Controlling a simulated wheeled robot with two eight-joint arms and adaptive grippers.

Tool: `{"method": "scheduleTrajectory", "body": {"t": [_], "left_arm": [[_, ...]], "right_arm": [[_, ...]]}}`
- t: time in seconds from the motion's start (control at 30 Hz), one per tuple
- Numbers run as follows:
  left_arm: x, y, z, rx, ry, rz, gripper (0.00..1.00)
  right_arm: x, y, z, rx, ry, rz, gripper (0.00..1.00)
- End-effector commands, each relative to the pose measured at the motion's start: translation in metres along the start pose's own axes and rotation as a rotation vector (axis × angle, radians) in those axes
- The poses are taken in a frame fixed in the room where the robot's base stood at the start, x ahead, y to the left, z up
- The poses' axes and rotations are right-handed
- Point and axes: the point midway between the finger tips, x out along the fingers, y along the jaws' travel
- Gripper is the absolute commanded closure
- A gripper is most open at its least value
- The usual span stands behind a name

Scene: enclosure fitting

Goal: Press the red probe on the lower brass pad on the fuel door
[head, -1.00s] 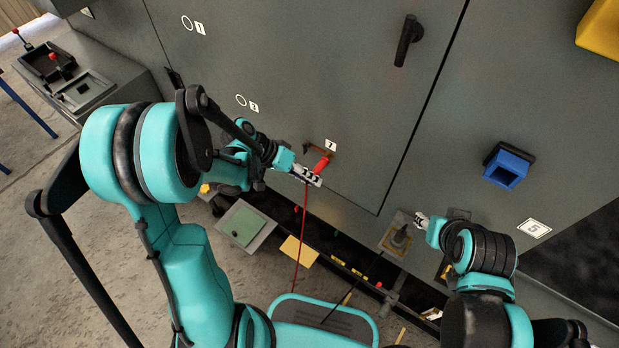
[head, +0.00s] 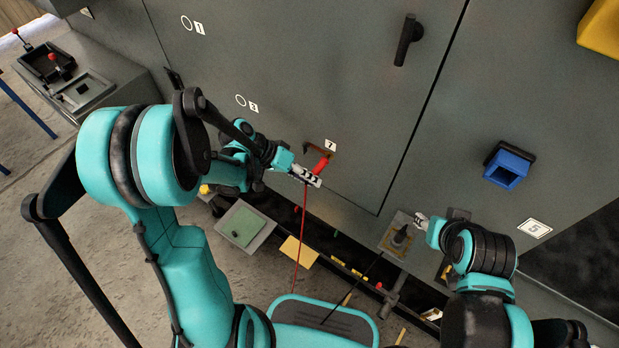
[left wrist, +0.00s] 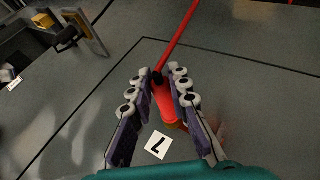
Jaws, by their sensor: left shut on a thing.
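My left gripper (head: 306,176) is shut on the red probe (head: 321,165), just in front of the grey door panel (head: 290,90) by the label 7 (head: 330,144). In the left wrist view the probe (left wrist: 168,104) lies between the two fingers (left wrist: 160,88), its red lead running up and away. A reddish bracket (head: 312,148) sits beside label 7. No brass pad can be made out clearly; the area at the probe's far end is partly hidden, and contact cannot be told. My right gripper (head: 421,221) is near a small plate with a dark knob (head: 401,238); its jaws are unclear.
A black door handle (head: 408,40) and a blue socket box (head: 507,168) stick out from the enclosure. The red lead (head: 301,235) hangs below my left gripper.

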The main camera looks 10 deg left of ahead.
Motion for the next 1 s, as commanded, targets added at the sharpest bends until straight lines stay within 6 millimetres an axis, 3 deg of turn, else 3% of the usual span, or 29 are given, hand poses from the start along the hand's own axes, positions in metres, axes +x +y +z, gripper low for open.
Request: {"method": "scheduleTrajectory", "body": {"t": [0.7, 1.0], "left_arm": [[-0.023, 0.0, 0.057, -0.002, -0.002, -0.001, 1.0], [-0.025, 0.0, 0.062, 0.0, -0.003, 0.0, 1.0]], "right_arm": [[0.003, 0.0, 0.002, 0.0, 0.0, 0.0, 0.6], [0.003, 0.0, 0.002, 0.0, 0.0, 0.0, 0.6]]}}
